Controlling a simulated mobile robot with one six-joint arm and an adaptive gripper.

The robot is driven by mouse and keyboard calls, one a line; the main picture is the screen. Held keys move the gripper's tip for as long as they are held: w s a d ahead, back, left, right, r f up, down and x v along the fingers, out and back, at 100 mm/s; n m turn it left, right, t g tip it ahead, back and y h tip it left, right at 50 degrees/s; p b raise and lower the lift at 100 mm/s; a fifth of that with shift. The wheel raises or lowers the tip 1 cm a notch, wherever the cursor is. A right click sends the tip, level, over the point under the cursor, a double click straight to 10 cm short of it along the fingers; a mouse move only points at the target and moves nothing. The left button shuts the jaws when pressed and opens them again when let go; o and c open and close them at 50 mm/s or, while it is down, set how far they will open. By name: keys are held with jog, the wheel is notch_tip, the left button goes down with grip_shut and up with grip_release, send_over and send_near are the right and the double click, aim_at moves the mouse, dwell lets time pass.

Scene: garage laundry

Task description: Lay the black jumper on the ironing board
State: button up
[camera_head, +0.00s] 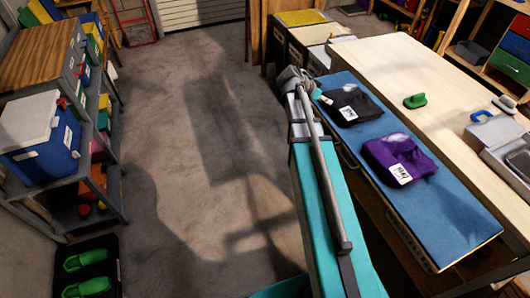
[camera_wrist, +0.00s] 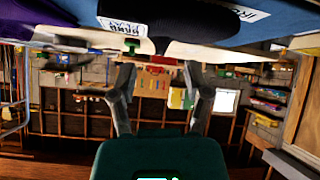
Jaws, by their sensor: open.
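The black jumper (camera_head: 357,101), with a white label, lies on the far end of the blue ironing board (camera_head: 440,216). In the wrist view, which looks upside down, the black jumper (camera_wrist: 158,16) is at the top centre above the fingers. My gripper (camera_head: 318,94) is at the board's far left edge, just left of the jumper. In the wrist view my gripper (camera_wrist: 163,78) has its two fingers spread with nothing between them. The fingers appear apart from the jumper.
A purple jumper (camera_head: 405,158) lies on the board nearer to me. A shelf (camera_head: 40,56) with a blue cooler (camera_head: 40,140) stands left. The floor (camera_head: 190,120) between is clear.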

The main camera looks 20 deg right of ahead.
jog(key=s+a+f+n+y, duration=0.2)
jog(key=s+a+n+y, duration=0.1)
jog(key=a, duration=0.6)
jog(key=s+a+f+n+y, duration=0.2)
jog(key=s+a+n, duration=0.4)
jog(key=a, duration=0.3)
jog(key=s+a+f+n+g+y, duration=0.1)
jog(key=s+a+f+n+y, duration=0.1)
jog(key=s+a+n+y, duration=0.3)
jog(key=a, duration=0.4)
jog(key=shift+a+f, duration=0.25)
jog(key=shift+f, duration=0.15)
jog(key=shift+d, duration=0.1)
